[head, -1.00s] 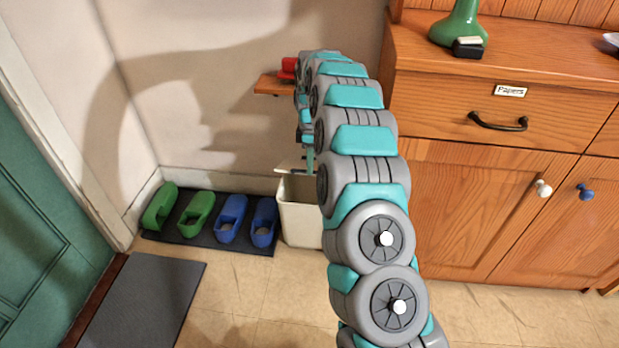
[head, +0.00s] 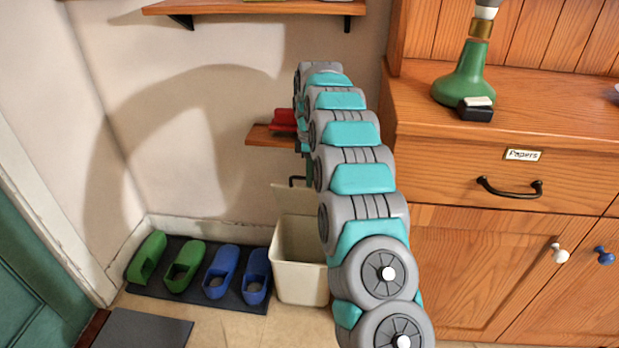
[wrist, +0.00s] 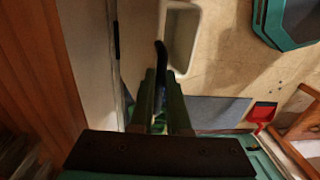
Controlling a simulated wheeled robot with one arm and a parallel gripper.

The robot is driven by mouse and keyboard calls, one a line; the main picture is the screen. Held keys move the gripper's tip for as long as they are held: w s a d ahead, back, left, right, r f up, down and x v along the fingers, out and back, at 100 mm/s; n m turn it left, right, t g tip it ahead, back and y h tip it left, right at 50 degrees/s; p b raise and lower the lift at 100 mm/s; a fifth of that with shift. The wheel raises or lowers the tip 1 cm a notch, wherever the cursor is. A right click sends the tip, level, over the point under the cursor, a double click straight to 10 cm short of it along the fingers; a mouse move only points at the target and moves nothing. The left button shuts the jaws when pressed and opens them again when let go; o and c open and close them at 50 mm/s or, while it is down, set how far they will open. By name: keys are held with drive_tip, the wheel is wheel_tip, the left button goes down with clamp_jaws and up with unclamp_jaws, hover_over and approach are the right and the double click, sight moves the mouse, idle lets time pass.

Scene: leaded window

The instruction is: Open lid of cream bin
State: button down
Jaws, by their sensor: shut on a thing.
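The cream bin (head: 302,284) stands on the floor against the wall, partly behind my arm. Its lid (head: 291,203) is raised, standing steeply at the back, and the bin's inside shows. A dark handle (head: 297,181) is at the lid's top edge. In the wrist view my gripper (wrist: 161,82) is shut on the dark handle (wrist: 160,58), with the bin (wrist: 181,38) beyond it. In the head view my arm hides most of my gripper.
Green slippers (head: 184,266) and blue slippers (head: 221,271) stand on a dark mat left of the bin. A small wooden shelf (head: 262,137) with a red thing (head: 284,120) is above the lid. A wooden cabinet (head: 470,260) is at the right.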

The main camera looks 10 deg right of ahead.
drive_tip(key=shift+d+f, duration=0.15)
drive_tip(key=shift+f, duration=0.05)
drive_tip(key=c, duration=1.2)
unclamp_jaws()
drive_tip(key=shift+c, duration=0.2)
drive_tip(key=o, duration=0.4)
drive_tip(key=shift+c, duration=0.2)
drive_tip(key=shift+r, duration=0.15)
wheel_tip(320, 180, up, 8)
drive_tip(key=shift+w+f, duration=0.2)
drive_tip(key=shift+w, duration=0.1)
